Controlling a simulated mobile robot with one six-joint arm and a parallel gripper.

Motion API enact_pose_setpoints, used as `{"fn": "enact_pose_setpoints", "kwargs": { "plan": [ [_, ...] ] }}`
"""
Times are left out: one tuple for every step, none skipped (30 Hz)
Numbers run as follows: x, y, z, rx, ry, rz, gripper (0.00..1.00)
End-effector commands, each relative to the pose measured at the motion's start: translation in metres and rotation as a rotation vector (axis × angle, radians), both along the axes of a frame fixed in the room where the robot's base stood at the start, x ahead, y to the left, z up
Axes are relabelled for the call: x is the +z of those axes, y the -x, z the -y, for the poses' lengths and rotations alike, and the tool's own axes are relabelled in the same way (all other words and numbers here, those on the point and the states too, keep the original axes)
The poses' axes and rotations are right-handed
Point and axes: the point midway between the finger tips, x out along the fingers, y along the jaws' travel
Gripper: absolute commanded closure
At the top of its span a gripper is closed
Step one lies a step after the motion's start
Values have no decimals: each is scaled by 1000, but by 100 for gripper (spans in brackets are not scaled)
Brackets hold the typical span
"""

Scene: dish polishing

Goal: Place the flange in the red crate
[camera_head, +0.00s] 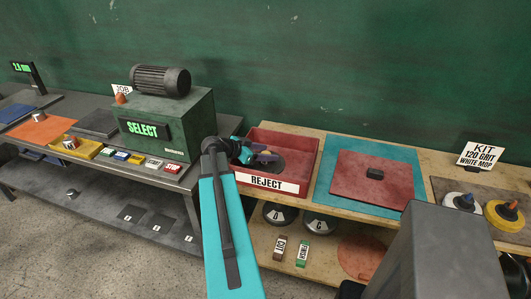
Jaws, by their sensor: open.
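The red crate (304,143) stands on the left end of the wooden table, with a white REJECT label on its front. A dark, round, flat piece (276,166), which looks like the flange, lies inside the crate on its floor. My gripper (264,156) is open and reaches into the crate from its left side, low and close to the dark piece. Part of the piece is hidden by my gripper, and I cannot tell whether they touch. My teal arm covers the crate's left front corner.
A teal mat (328,196) with a red panel (352,184) and dark block lies right of the crate. Left stands a green SELECT machine (185,122). Discs and small bars sit on the lower shelf.

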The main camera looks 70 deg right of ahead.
Motion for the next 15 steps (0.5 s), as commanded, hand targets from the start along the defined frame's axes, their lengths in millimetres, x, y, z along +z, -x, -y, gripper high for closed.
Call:
{"fn": "enact_pose_setpoints", "kwargs": {
  "plan": [
    [3, 0, 0, 0, 0, 0, 45],
    [3, 0, 0, 0, 0, 0, 45],
    [4, 0, 0, 0, 0, 0, 45],
    [5, 0, 0, 0, 0, 0, 45],
    [6, 0, 0, 0, 0, 0, 45],
    [8, 0, 0, 0, 0, 0, 45],
    [9, 0, 0, 0, 0, 0, 45],
    [10, 0, 0, 0, 0, 0, 45],
    [11, 0, 0, 0, 0, 0, 45],
    [12, 0, 0, 0, 0, 0, 45],
    [13, 0, 0, 1, 0, 0, 45],
    [14, 0, 0, 1, 0, 0, 45],
    [12, -2, -3, 1, 2, 1, 45],
    [12, -4, -5, 1, 2, 1, 45],
    [14, -5, -8, 0, 2, 1, 45]
  ]
}}
